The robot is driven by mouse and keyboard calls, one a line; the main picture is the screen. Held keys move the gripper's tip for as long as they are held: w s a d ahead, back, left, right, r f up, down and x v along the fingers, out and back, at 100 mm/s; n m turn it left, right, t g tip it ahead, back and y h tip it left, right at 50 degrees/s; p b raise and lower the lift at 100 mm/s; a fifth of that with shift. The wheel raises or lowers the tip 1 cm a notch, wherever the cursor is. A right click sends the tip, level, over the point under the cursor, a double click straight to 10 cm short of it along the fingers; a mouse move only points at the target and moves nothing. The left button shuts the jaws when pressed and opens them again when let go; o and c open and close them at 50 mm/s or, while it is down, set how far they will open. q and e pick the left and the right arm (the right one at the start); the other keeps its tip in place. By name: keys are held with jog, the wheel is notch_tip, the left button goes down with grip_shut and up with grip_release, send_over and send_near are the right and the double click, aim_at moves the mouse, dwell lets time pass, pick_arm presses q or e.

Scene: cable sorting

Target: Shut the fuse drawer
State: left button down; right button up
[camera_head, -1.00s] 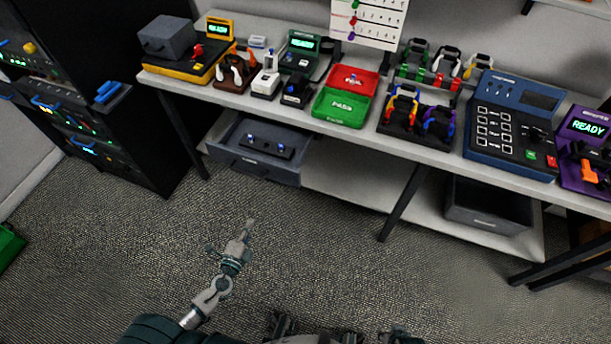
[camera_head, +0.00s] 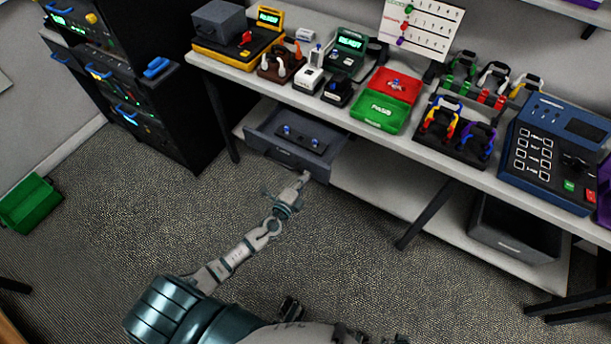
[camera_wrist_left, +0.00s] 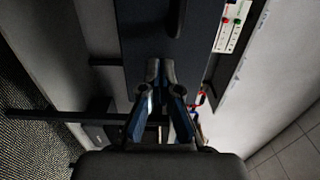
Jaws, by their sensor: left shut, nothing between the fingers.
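The fuse drawer (camera_head: 310,171) is a dark grey drawer under the left part of the workbench. It stands pulled out, with a dark block bearing blue-topped parts (camera_head: 302,138) inside. My left gripper (camera_head: 304,177) is shut and empty, close in front of the right part of the drawer front. In the left wrist view the shut fingers (camera_wrist_left: 160,66) point at the dark drawer front (camera_wrist_left: 138,40), whose handle (camera_wrist_left: 175,18) is at the top edge. I cannot tell whether the fingertips touch it.
The workbench (camera_head: 368,137) above holds devices, a red tray (camera_head: 397,84) and a green tray (camera_head: 380,111). A grey bin (camera_head: 515,245) sits on the lower shelf at right. A black rack (camera_head: 150,110) stands at left. The carpet (camera_head: 150,220) before the drawer is clear.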

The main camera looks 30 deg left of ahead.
pick_arm(q)
jog(key=shift+w, duration=0.45)
jog(key=shift+d, duration=0.1)
jog(key=shift+w, duration=0.1)
